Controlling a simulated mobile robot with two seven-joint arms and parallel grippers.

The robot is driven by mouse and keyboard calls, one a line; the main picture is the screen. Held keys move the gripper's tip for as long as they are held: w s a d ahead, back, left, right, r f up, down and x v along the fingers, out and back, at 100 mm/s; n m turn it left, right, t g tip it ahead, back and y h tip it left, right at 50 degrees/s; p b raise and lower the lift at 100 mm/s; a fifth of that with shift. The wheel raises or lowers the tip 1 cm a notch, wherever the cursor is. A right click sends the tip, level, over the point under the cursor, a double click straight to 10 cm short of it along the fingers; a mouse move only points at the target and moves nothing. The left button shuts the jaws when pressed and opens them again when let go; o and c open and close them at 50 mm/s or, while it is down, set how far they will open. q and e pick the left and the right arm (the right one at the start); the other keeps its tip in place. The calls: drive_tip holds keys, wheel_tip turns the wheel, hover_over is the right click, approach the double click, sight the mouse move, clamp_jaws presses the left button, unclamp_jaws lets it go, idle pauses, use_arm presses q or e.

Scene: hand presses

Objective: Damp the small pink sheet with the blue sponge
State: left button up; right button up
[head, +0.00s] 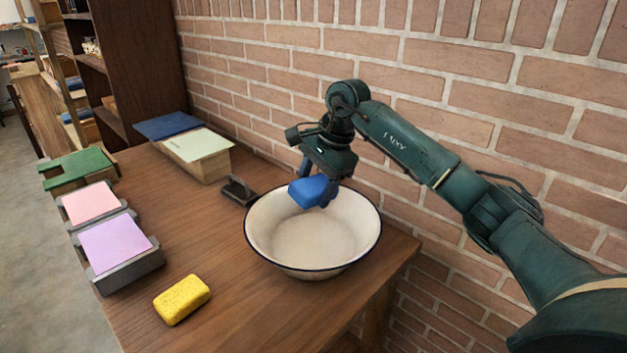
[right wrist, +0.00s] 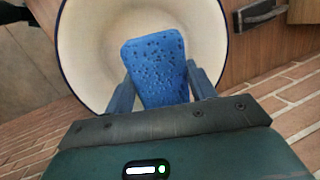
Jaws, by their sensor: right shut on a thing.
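The blue sponge (head: 312,191) is held between the fingers of my right gripper (head: 325,178), over the white basin (head: 259,242). In the right wrist view the sponge (right wrist: 157,70) sits between both fingers of the gripper (right wrist: 160,85), with the basin (right wrist: 85,60) below it. Whether the sponge is wet I cannot tell. The small pink sheet (head: 90,203) lies on a grey press at the left edge of the table, apart from the gripper. My left gripper is not in view.
A lilac sheet (head: 114,243) lies on a press in front of the pink one. A yellow sponge (head: 182,299) lies at the table's front. A green press (head: 75,166), a pale green sheet (head: 198,145) and a blue one (head: 168,125) stand farther back. The middle of the table (head: 195,225) is clear.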

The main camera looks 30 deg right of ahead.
wheel_tip(320, 180, down, 4)
drive_tip(key=shift+b, duration=1.15)
wheel_tip(320, 180, down, 4)
drive_tip(key=b, duration=0.2)
drive_tip(key=shift+w+f+b, duration=0.1)
drive_tip(key=shift+b, duration=0.25)
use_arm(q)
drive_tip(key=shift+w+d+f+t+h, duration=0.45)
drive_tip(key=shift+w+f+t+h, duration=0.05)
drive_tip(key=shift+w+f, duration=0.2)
use_arm(e)
drive_tip(key=shift+f, duration=0.2)
